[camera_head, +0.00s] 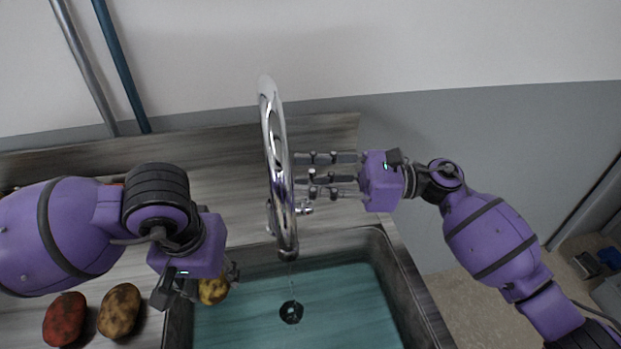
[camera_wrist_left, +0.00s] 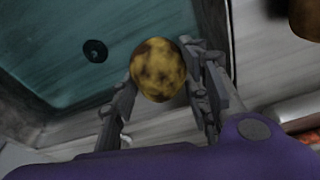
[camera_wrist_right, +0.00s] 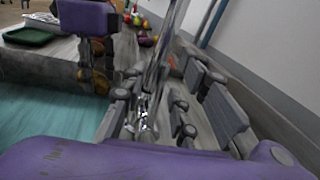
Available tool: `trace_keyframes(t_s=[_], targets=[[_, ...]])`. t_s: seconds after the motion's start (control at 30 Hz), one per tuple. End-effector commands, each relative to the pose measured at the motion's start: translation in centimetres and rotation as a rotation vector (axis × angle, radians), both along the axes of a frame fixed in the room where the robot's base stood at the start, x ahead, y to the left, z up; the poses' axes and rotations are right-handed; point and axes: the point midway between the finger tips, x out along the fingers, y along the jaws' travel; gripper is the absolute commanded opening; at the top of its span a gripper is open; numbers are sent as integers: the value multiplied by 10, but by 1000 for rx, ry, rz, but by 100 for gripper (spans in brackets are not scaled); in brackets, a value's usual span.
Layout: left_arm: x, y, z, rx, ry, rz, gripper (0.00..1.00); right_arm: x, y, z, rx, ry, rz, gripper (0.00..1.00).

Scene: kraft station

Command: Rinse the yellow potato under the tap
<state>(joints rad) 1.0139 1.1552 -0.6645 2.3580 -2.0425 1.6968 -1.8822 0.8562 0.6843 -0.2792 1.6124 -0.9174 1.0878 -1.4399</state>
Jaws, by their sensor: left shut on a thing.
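The yellow potato (camera_head: 213,291), mottled with brown spots, is held between the fingers of my left gripper (camera_head: 199,284), over the left side of the sink basin. It also shows between the fingers in the left wrist view (camera_wrist_left: 158,70). The chrome tap (camera_head: 275,150) arches over the basin, its spout left of centre. A faint thin line, seemingly water, runs from the spout toward the drain (camera_head: 291,312). The potato is left of this line, apart from it. My right gripper (camera_head: 298,174) is open beside the tap, its fingers spread near the small tap lever (camera_head: 305,209).
A red potato (camera_head: 65,319) and a brown potato (camera_head: 120,310) lie on the counter left of the basin. The teal-bottomed sink (camera_head: 345,300) looks empty. In the right wrist view, a dark green tray (camera_wrist_right: 28,36) and colourful produce lie farther along the counter.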

Motion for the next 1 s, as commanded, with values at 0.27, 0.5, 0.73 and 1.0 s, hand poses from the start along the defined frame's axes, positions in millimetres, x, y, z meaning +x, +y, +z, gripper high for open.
trace_keyframes(t_s=[0.27, 0.5, 0.73, 1.0], targets=[[0, 0, 0, 0, 0, 0, 14, 1, -34, -2, -3, 1, -3, 28], [0, 0, 0, 0, 0, 0, 14, 1, -85, -3, -2, 2, -3, 28], [0, 0, 0, 0, 0, 0, 14, 1, -115, -3, -1, 0, -1, 28], [0, 0, 0, 0, 0, 0, 14, 0, -120, -3, 0, 0, 0, 28]])
